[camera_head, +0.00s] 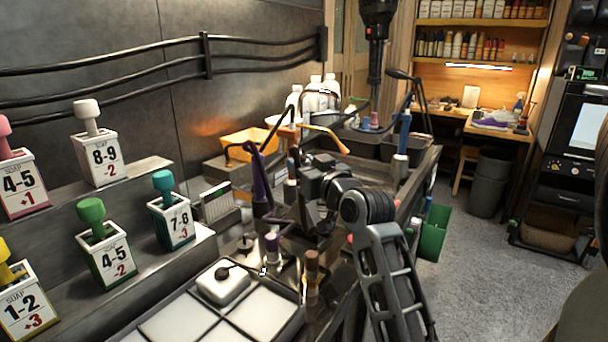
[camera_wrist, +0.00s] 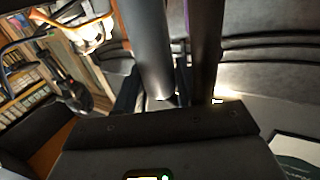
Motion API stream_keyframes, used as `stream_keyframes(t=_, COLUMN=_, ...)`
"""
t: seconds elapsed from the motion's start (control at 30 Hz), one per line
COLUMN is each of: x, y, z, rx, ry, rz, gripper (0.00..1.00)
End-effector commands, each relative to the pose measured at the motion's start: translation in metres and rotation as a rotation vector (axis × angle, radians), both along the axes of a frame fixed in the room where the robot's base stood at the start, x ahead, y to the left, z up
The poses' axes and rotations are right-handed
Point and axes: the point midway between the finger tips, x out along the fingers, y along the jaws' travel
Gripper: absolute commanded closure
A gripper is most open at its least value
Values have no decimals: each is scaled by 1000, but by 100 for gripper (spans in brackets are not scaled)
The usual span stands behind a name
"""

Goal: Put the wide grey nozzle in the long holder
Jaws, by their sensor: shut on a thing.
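My gripper (camera_head: 308,195) is over the cluttered bench in the middle of the head view, its fingers partly hidden by my dark wrist. In the wrist view my gripper (camera_wrist: 165,95) is shut on a wide grey tube, which looks like the grey nozzle (camera_wrist: 150,45). A darker tube (camera_wrist: 205,50) stands right beside it in that view; I cannot tell whether they touch. The nozzle's far end is out of frame, and I cannot make it out in the head view. I cannot pick out the long holder for certain among the dark fittings around my gripper.
A purple wand (camera_head: 260,180) stands close left of my gripper. Purple-topped (camera_head: 271,246) and brown-topped (camera_head: 312,268) pieces stand in front. A tray of white squares (camera_head: 180,322) and stepped soap dispensers (camera_head: 102,152) lie left. A green bin (camera_head: 435,232) hangs right.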

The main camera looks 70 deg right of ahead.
Motion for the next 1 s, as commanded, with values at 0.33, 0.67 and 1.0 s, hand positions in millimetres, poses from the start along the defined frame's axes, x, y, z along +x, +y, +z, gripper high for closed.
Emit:
stream_keyframes(t=0.33, x=0, y=0, z=-20, rx=-1, ry=-1, rz=0, gripper=100)
stream_keyframes(t=0.67, x=0, y=0, z=-24, rx=0, ry=0, rz=0, gripper=54)
stream_keyframes(t=1.0, x=0, y=0, z=-24, rx=0, ry=0, rz=0, gripper=37)
